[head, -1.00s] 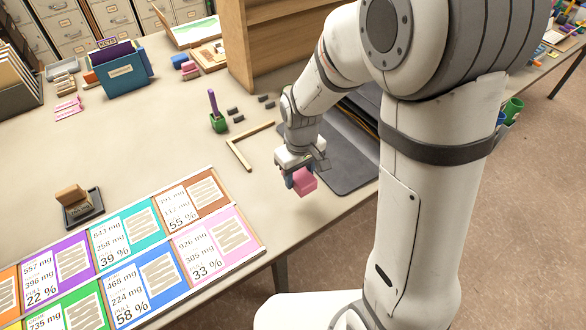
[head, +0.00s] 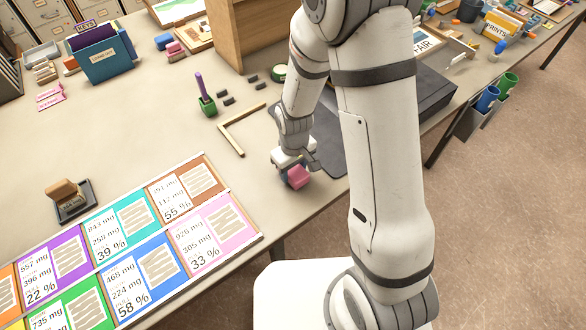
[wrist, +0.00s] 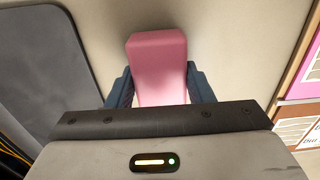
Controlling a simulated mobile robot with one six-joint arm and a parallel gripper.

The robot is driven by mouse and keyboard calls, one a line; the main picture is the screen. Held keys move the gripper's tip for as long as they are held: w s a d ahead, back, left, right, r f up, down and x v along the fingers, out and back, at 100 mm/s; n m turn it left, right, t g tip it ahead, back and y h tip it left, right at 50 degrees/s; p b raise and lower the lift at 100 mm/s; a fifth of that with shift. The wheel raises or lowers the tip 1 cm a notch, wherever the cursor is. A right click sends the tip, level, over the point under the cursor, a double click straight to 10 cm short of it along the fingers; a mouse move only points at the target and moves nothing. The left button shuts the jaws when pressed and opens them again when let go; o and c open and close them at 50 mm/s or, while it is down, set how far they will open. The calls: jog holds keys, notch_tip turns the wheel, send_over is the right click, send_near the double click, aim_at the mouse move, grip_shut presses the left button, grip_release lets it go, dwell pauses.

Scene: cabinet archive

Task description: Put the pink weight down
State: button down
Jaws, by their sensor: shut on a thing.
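The pink weight (head: 298,177) is a pink block with rounded edges. It also shows in the wrist view (wrist: 157,62), between the two blue fingers. My gripper (head: 290,172) is shut on it near the front edge of the table, between the dark grey mat and the coloured cards. In the wrist view the beige tabletop lies behind the block. I cannot tell whether the block touches the table or hangs just above it.
Coloured cards with figures (head: 150,270) lie at the left front, a pink card (head: 214,230) closest to my gripper. A dark grey mat (wrist: 40,70) lies beside it. An L-shaped wooden piece (head: 234,138), a green cup with a purple stick (head: 206,104) and a stamp (head: 68,198) stand farther back.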

jog(key=shift+f, duration=0.35)
jog(key=shift+f, duration=0.1)
jog(key=shift+f, duration=0.15)
jog(key=c, duration=0.7)
grip_release()
jog(key=shift+s, duration=0.1)
